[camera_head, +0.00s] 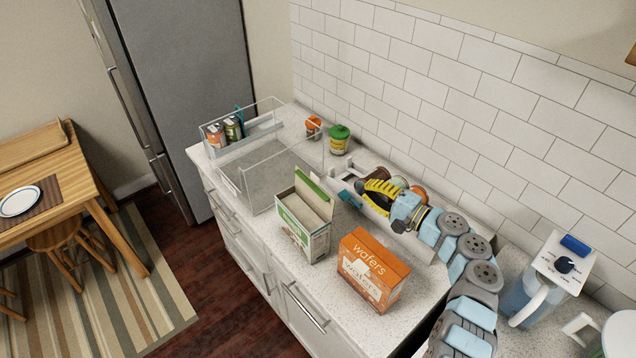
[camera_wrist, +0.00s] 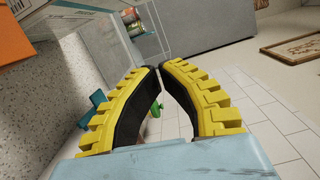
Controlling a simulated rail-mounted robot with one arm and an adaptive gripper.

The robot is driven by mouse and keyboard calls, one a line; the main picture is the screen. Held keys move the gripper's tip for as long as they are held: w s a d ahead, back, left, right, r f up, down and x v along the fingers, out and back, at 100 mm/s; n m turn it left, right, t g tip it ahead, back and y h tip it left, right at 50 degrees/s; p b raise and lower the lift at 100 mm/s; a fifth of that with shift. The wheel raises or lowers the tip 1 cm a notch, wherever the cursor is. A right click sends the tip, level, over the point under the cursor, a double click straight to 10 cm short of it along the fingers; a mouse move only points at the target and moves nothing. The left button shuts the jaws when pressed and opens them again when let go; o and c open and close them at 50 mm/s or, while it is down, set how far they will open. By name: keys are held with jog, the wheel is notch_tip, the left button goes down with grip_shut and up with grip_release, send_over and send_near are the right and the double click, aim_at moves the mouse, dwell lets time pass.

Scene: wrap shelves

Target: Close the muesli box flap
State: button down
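The muesli box (camera_head: 305,228) is a white and green carton standing upright on the counter. Its green-edged flap (camera_head: 313,190) stands up, so the box top is open. Part of a white carton (camera_wrist: 70,22), which looks like the muesli box, shows at the top left of the wrist view. My gripper (camera_head: 366,184), with yellow and black fingers, is to the right of and behind the box, near the wall, apart from it. In the wrist view the fingertips (camera_wrist: 160,66) nearly meet, with nothing between them.
An orange wafers box (camera_head: 375,270) stands right of the muesli box. A clear open bin (camera_head: 258,185) stands to its left, with cans (camera_head: 225,130) behind its glass. Jars (camera_head: 339,139) stand by the tiled wall.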

jog(key=w+a+r+p, duration=0.1)
jog(key=w+a+p, duration=0.1)
jog(key=a, duration=0.9)
jog(key=shift+w, duration=0.55)
dwell(0.3)
jog(key=shift+a, duration=0.15)
dwell(0.5)
jog(key=shift+s+n, duration=0.1)
jog(key=shift+n, duration=0.2)
